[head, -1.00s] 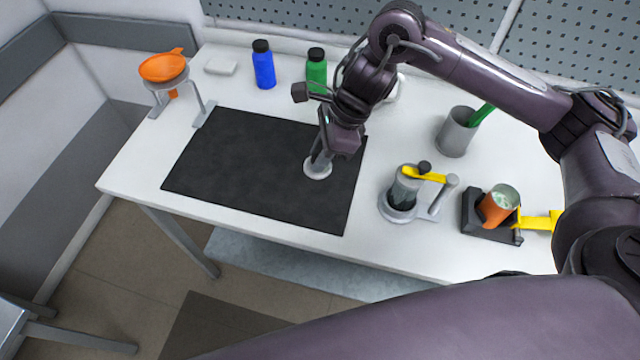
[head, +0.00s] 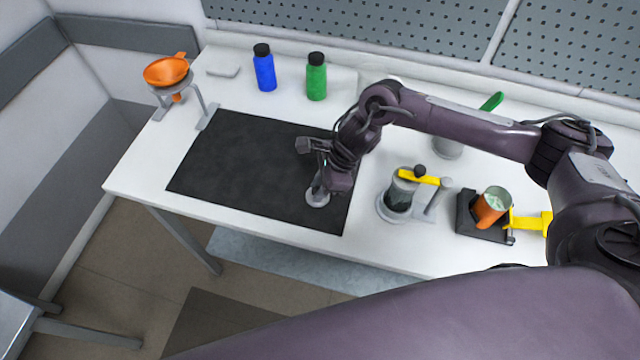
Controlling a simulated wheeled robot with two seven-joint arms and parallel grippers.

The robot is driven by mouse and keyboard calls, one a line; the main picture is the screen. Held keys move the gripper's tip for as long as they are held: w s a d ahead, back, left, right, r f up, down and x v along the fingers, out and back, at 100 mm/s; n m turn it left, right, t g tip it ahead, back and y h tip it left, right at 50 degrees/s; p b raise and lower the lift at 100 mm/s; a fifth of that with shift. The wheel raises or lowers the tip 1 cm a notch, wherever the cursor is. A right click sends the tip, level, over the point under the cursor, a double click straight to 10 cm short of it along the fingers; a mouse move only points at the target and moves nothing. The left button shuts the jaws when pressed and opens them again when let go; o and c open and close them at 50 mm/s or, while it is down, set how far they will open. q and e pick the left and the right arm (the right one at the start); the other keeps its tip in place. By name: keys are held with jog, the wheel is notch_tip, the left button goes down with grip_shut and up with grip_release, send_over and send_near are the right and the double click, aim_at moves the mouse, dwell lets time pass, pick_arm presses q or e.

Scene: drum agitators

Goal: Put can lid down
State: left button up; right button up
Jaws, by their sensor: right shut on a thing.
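The can lid (head: 317,198) is a small round light-grey disc over the right part of the black mat (head: 235,165). My right gripper (head: 319,188) points down and is shut on the lid, whose upper part the fingers hide. I cannot tell whether the lid touches the mat or hangs just above it. An orange can (head: 490,208) with pale contents sits tilted in a dark holder (head: 470,219) with a yellow handle, at the right of the table. My left gripper is not in view.
A grey stand with a drum and yellow bar (head: 400,198) is right of the mat. Blue (head: 264,70) and green (head: 316,78) bottles stand behind it. An orange funnel (head: 166,72) is on a stand at back left. The mat's left part is clear.

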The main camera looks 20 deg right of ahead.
jog(key=shift+f, duration=0.1)
jog(key=o, duration=1)
jog(key=shift+c, duration=0.2)
jog(key=shift+r, duration=0.2)
jog(key=shift+d+r, duration=0.15)
jog(key=b+v, duration=0.4)
jog(key=v, duration=0.7)
jog(key=shift+r, duration=0.3)
